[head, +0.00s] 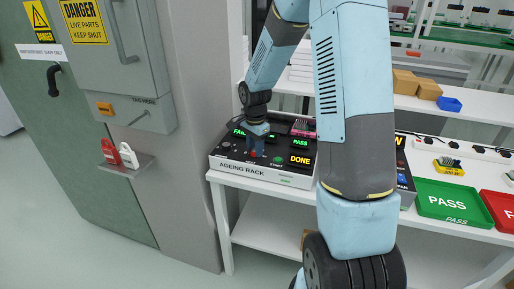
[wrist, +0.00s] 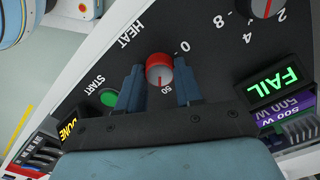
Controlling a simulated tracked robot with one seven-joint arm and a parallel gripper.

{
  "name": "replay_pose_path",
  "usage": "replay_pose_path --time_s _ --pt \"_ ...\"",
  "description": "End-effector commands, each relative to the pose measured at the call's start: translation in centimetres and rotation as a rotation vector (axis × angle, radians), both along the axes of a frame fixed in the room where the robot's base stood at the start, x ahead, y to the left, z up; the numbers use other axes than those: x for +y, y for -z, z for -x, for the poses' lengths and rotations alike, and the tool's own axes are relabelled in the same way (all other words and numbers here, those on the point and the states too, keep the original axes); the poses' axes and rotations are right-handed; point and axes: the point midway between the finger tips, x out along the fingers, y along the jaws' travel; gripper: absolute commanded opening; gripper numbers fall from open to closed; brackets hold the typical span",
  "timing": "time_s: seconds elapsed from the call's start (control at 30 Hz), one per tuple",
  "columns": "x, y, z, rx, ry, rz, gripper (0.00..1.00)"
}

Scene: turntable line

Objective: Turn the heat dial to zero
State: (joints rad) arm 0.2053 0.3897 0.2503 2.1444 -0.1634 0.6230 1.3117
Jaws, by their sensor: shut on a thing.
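The heat dial (wrist: 160,66) is a round knob with a red rim and a pale face, on the black panel of the ageing rack (head: 262,175). The word HEAT, a 0 and a 50 are printed around it. A thin red mark on its face seems to point toward the 50, away from the 0. My gripper (wrist: 159,72) is shut on the dial, with one blue finger on each side. In the head view my gripper (head: 256,143) reaches down to the panel's left part, and its fingers mostly hide the dial.
A green START button (wrist: 109,97) sits just left of my fingers. A second dial (wrist: 265,6) with numbers and a FAIL display (wrist: 276,84) lie to the right. A DONE display (head: 299,160) is on the rack. A green tray (head: 450,202) stands further right. A grey cabinet (head: 115,60) is at left.

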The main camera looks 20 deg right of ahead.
Motion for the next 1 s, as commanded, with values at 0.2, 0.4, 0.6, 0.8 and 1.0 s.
replay_pose_path --time_s 0.2,0.4,0.6,0.8,1.0 --pt "0.32 0.19 0.34 0.009 -0.004 -0.003 0.05" --pt "0.32 0.21 0.35 0.010 -0.004 -0.002 0.05" --pt "0.32 0.22 0.37 0.010 -0.004 -0.002 0.05" --pt "0.20 0.16 0.25 0.007 -0.002 -0.001 0.53" --pt "0.12 0.10 0.14 0.004 -0.001 -0.002 0.61"
